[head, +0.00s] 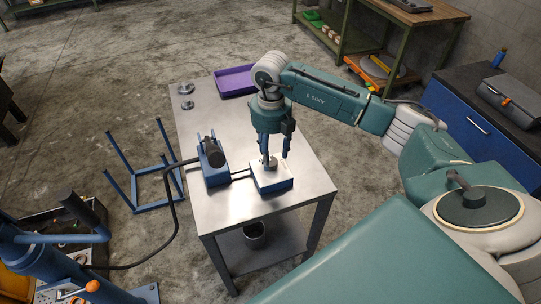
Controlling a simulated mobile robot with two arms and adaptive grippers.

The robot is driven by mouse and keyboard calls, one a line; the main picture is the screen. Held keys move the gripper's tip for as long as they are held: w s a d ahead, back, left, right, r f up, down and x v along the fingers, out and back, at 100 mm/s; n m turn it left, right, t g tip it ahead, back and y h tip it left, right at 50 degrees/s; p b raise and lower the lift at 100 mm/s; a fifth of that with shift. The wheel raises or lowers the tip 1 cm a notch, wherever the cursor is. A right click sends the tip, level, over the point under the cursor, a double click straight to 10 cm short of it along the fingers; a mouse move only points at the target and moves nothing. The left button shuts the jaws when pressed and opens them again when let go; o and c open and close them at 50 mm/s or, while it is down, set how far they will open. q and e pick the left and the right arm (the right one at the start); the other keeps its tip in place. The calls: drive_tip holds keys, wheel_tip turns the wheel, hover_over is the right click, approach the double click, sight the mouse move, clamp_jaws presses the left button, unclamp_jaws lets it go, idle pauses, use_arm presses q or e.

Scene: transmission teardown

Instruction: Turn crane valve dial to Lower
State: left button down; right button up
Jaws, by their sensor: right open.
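The valve dial (270,164) is a small grey knob on the white top of a blue box (272,184) on the metal table. My right gripper (276,155) points down over the box, its two dark blue fingers open around or just above the dial. Whether the fingers touch the dial cannot be told. Any marking for Lower is too small to read. The blue crane (40,262) stands at the lower left, with a dark hose running from it to a blue pump unit (214,175) beside the valve box. My left gripper is out of view.
The metal table (215,215) also holds a purple tray (235,80) and small round metal parts (187,96) at the back. A blue frame stand (145,175) is on the floor to the left. A dark bucket (254,235) sits on the lower shelf.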

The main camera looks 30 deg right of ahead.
sight(271, 165)
wheel_tip(271, 165, down, 3)
drive_tip(key=shift+r, duration=0.1)
drive_tip(key=shift+c, duration=0.7)
drive_tip(key=c, duration=1)
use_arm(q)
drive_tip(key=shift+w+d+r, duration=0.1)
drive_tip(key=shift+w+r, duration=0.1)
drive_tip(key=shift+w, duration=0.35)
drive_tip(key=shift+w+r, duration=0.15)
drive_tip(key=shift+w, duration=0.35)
